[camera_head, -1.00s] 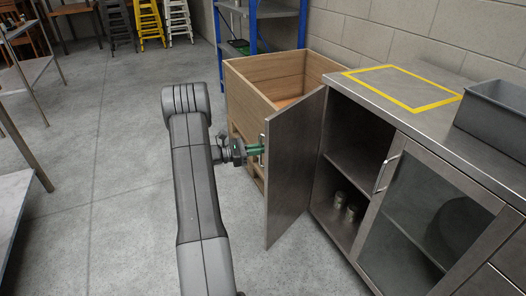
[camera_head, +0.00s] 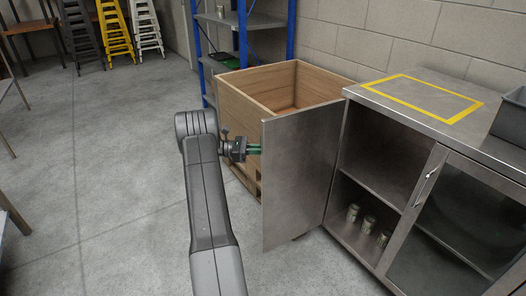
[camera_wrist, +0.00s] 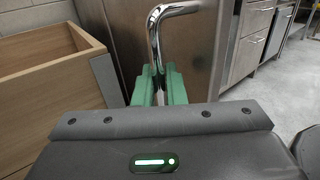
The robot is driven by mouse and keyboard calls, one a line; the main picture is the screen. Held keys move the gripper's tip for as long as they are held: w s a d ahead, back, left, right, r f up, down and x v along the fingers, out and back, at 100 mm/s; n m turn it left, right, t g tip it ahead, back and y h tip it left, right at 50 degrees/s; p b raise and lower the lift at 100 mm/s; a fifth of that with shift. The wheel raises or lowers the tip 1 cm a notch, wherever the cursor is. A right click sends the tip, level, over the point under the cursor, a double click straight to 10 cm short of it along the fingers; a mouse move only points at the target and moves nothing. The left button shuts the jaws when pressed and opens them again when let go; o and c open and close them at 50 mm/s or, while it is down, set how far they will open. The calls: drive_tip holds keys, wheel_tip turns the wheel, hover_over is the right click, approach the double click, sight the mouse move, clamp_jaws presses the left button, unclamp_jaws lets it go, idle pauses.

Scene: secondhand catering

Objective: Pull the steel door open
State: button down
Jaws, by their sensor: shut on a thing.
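The steel door (camera_head: 300,178) stands wide open, swung out to the left of its cabinet. In the head view its handle is hidden behind the door. In the wrist view the shiny bent handle (camera_wrist: 158,38) stands out from the door face (camera_wrist: 198,60), and the green fingers of my gripper (camera_wrist: 158,88) are closed around its lower part. In the head view my gripper (camera_head: 254,149) reaches behind the door's left edge, and its fingertips are partly hidden there.
A wooden crate (camera_head: 238,100) stands close behind the door. The steel cabinet top (camera_head: 400,112) bears a yellow outline and a grey bin (camera_head: 511,118). Several small cans (camera_head: 368,224) stand inside. A glass door (camera_head: 450,220) is to the right.

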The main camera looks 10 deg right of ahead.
drive_tip(key=shift+d, duration=0.1)
drive_tip(key=c, duration=1.6)
unclamp_jaws()
drive_tip(key=shift+d, duration=0.1)
drive_tip(key=shift+c, duration=0.2)
drive_tip(key=v, duration=1.4)
drive_tip(key=shift+p, duration=0.45)
drive_tip(key=shift+d, duration=0.1)
drive_tip(key=b+x, duration=0.1)
drive_tip(key=x, duration=1.2)
drive_tip(key=shift+s+d, duration=0.15)
drive_tip(key=shift+d, duration=0.2)
drive_tip(key=shift+s, duration=0.15)
